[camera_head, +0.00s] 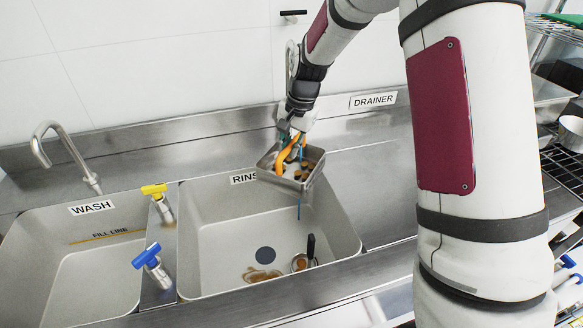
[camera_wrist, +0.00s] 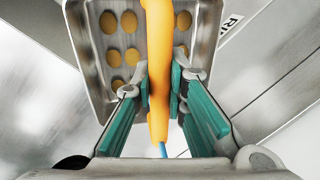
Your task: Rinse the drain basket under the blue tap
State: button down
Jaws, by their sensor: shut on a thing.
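The drain basket (camera_head: 290,187), a square metal tray with brown and orange bits in it, hangs above the RINSE sink, slightly tilted. In the wrist view the basket (camera_wrist: 95,60) shows round orange-brown spots on its floor. My gripper (camera_head: 292,132) is above the basket. In the wrist view its teal fingers (camera_wrist: 161,88) are shut on the basket's orange handle (camera_wrist: 158,40). The blue tap lever (camera_head: 147,257) is on the divider, left of the RINSE sink.
The RINSE sink (camera_head: 215,235) holds a dark drain, a brown stain and a small round item with a black handle (camera_head: 310,248). A yellow lever (camera_head: 156,191), the WASH sink (camera_head: 55,235) and its curved spout (camera_head: 62,140) are left. The drainer (camera_head: 385,150) is bare.

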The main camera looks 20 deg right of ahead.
jog(key=shift+s+d, duration=0.1)
jog(key=shift+d, duration=0.05)
jog(key=shift+s+d, duration=0.2)
jog(key=shift+d, duration=0.2)
jog(key=shift+w+a, duration=0.1)
jog(key=shift+a, duration=0.1)
jog(key=shift+w+a, duration=0.2)
jog(key=shift+a, duration=0.15)
dwell(0.4)
jog(key=s+a+p, duration=0.3)
jog(key=s+p, duration=0.1)
jog(key=s, duration=0.3)
jog(key=shift+a, duration=0.4)
dwell(0.3)
jog(key=shift+r, duration=0.1)
dwell(1.0)
